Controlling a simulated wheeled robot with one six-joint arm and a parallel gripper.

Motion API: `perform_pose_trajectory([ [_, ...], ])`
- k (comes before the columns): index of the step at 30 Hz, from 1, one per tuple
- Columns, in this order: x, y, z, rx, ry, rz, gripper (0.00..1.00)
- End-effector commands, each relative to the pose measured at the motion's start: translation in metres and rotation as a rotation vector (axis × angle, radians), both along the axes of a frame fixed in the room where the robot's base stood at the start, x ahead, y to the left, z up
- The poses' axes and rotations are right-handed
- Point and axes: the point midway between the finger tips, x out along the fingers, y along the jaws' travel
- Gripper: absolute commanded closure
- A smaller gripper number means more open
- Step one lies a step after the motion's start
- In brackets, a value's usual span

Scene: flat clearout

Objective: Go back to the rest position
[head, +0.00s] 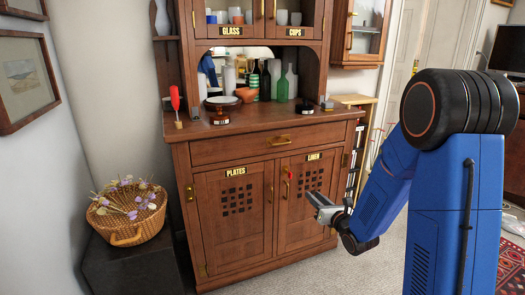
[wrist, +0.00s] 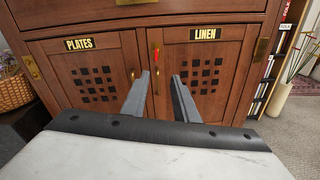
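My gripper (head: 326,208) hangs in front of the lower doors of a wooden cabinet in the head view, to the left of my blue arm. In the wrist view my gripper (wrist: 163,85) has its two fingers apart with nothing between them. Beyond them are the closed doors labelled PLATES (wrist: 88,85) and LINEN (wrist: 198,75). The fingers appear clear of the doors. A small red item (wrist: 155,53) is by the door seam, and it also shows in the head view (head: 290,175).
The cabinet (head: 270,150) has a counter with bottles (head: 265,82), a bowl (head: 246,94) and a red-handled tool (head: 175,98). A wicker basket of flowers (head: 128,230) stands on a dark box (head: 135,270) at left. Books (head: 354,165) stand right of the cabinet. Carpet (head: 310,270) lies clear in front.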

Motion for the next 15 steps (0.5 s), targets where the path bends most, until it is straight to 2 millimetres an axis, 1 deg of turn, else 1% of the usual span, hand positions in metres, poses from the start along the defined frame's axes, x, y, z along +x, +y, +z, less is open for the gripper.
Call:
perform_pose_trajectory([
  [1,-0.003,-0.002,0.009,0.049,0.036,-0.019,0.73],
  [5,-0.013,-0.010,0.021,0.217,0.163,-0.093,0.73],
  [8,-0.024,-0.016,0.030,0.354,0.255,-0.162,0.73],
  [11,-0.038,-0.022,0.039,0.496,0.337,-0.239,0.73],
  [15,-0.063,-0.031,0.051,0.704,0.438,-0.359,0.73],
])
